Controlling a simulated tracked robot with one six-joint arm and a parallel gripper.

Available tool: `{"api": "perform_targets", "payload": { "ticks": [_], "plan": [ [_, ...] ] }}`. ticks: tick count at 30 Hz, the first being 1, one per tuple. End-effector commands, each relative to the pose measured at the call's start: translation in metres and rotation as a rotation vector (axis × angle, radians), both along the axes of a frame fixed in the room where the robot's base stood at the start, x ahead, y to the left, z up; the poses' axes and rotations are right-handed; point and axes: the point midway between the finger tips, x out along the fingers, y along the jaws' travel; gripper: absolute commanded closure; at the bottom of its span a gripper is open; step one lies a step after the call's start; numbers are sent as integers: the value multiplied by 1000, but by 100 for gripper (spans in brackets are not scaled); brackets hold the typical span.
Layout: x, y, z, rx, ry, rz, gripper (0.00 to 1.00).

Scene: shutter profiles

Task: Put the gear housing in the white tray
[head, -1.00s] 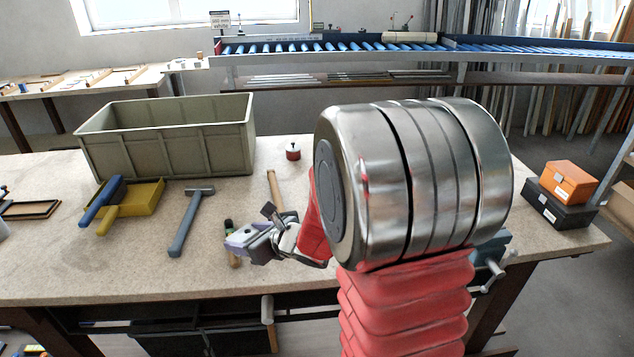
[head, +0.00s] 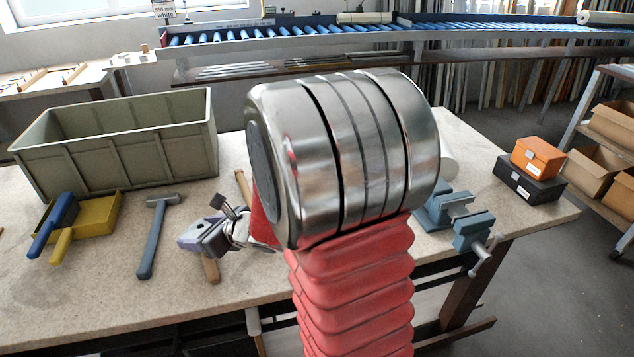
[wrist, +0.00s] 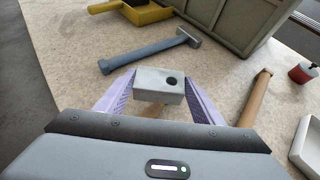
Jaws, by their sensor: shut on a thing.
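My gripper (head: 200,238) is shut on a light grey block with a dark round hole, which I take to be the gear housing (wrist: 158,86). In the wrist view it sits between the two lilac fingers, held over the bench. In the head view I cannot clearly make the housing out. The white tray (wrist: 308,148) shows only in part at the right edge of the wrist view, to the right of my gripper. I cannot pick it out in the head view, where my arm covers part of the bench.
A blue-grey hammer (head: 156,235), a yellow dustpan (head: 95,218) and a large grey-green bin (head: 125,150) are left on the bench. A blue vise (head: 460,215) and orange box (head: 537,157) are right.

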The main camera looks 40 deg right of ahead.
Motion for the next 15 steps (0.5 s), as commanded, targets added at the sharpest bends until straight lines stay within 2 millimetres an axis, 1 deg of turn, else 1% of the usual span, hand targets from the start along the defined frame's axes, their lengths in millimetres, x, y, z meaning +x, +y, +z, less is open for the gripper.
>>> {"api": "perform_targets", "payload": {
  "ticks": [4, 8, 11, 14, 15],
  "plan": [
    [1, 4, 1, 0, -2, 8, 74],
    [4, -2, 2, 2, -4, 3, 74],
    [10, -17, 5, 3, -7, -13, 74],
    [17, -39, 9, 6, -12, -35, 74],
    [20, -49, 10, 8, -13, -45, 74]
  ]
}}
